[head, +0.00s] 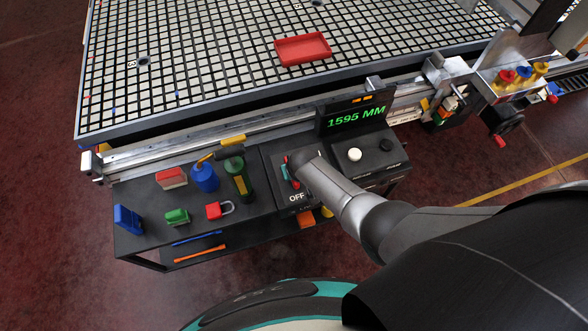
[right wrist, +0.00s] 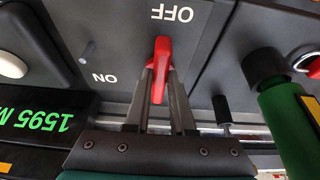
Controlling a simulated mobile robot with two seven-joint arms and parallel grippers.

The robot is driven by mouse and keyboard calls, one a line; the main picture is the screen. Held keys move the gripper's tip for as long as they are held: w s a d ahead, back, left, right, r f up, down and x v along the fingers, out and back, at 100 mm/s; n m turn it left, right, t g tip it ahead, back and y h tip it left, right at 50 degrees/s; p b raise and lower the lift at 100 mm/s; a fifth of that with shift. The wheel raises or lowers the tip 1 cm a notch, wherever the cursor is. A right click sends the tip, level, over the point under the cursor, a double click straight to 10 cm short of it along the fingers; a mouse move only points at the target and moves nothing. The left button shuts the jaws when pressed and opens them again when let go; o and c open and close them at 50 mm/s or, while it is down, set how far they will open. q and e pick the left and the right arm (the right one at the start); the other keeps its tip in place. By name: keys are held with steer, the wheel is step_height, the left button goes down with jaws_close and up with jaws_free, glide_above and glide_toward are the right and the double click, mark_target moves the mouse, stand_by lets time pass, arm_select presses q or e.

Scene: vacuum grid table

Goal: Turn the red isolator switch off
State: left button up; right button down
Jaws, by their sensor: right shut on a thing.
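The red isolator switch (right wrist: 163,50) shows in the right wrist view on a dark panel lettered OFF above it and ON to its left. Its red handle runs nearly straight up and down in that picture, its upper end towards OFF. My right gripper (right wrist: 160,76) is shut on this handle, one finger on each side. In the head view my right arm reaches in from the right to the panel, and the arm and gripper hide most of the switch there. The OFF lettering (head: 296,197) shows below it. My left gripper is not in view.
A green display (head: 356,116) reads 1595 MM behind the panel. A white knob (head: 354,154) stands right of my arm. A green bottle (head: 238,178), a blue bottle (head: 204,178) and a red padlock (head: 219,210) stand to the left. A red tray (head: 302,49) lies on the grid table.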

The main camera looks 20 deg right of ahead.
stand_by(0.6)
steer(key=c, duration=0.8)
jaws_free()
steer(key=shift+o, duration=0.2)
steer(key=shift+r, duration=0.1)
steer(key=shift+s+r+p, duration=0.15)
steer(key=shift+r+p, duration=0.15)
steer(key=shift+p, duration=0.1)
steer(key=p+v, duration=0.7)
steer(key=v, duration=0.7)
steer(key=shift+r, duration=0.2)
steer(key=shift+a, duration=0.1)
